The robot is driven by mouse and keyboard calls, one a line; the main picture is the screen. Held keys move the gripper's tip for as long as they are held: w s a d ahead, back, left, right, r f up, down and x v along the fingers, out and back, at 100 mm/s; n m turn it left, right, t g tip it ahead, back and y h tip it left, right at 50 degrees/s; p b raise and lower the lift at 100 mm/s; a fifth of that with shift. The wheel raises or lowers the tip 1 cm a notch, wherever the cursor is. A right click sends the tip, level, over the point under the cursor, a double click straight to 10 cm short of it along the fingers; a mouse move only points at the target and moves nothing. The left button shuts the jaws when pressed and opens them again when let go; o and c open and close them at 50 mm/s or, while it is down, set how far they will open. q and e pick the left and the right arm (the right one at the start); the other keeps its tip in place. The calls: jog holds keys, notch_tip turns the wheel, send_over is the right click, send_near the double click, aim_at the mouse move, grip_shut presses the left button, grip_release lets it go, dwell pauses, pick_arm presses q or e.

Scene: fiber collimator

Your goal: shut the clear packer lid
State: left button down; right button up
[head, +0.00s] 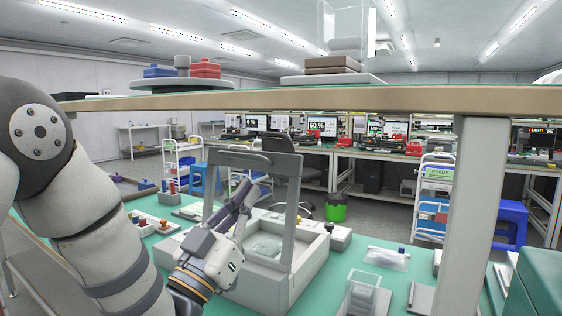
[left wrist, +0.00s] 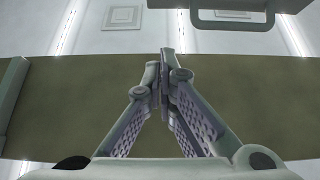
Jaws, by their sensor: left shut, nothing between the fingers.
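The packer (head: 315,262) is a grey box on the green bench, with a clear, shallow hollow inside. Its clear lid (head: 293,205), a grey frame around a see-through panel, stands raised and roughly upright, with a dark tab on its top edge. My left gripper (head: 250,192) is shut and empty in front of the lid's panel, above the box. In the left wrist view the fingertips (left wrist: 165,58) meet, and a grey bar with a handle-like loop (left wrist: 232,22) shows at top right, probably the lid's edge. My right gripper is not in view.
An overhead shelf (head: 300,98) crosses above the packer, and its post (head: 473,215) stands at right. A clear block holder (head: 365,295) and a flat bag (head: 386,258) lie right of the packer. Small parts (head: 150,222) sit at left.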

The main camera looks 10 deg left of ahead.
pick_arm(q)
jog(key=w+f+x, duration=0.1)
jog(key=f+x, duration=0.1)
jog(key=x, duration=1)
jog(key=shift+w+d+b, duration=0.3)
jog(key=shift+w+d, duration=0.05)
jog(key=shift+d, duration=0.1)
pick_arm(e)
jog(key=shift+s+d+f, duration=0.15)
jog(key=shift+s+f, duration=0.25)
pick_arm(q)
jog(key=shift+w+f, duration=0.1)
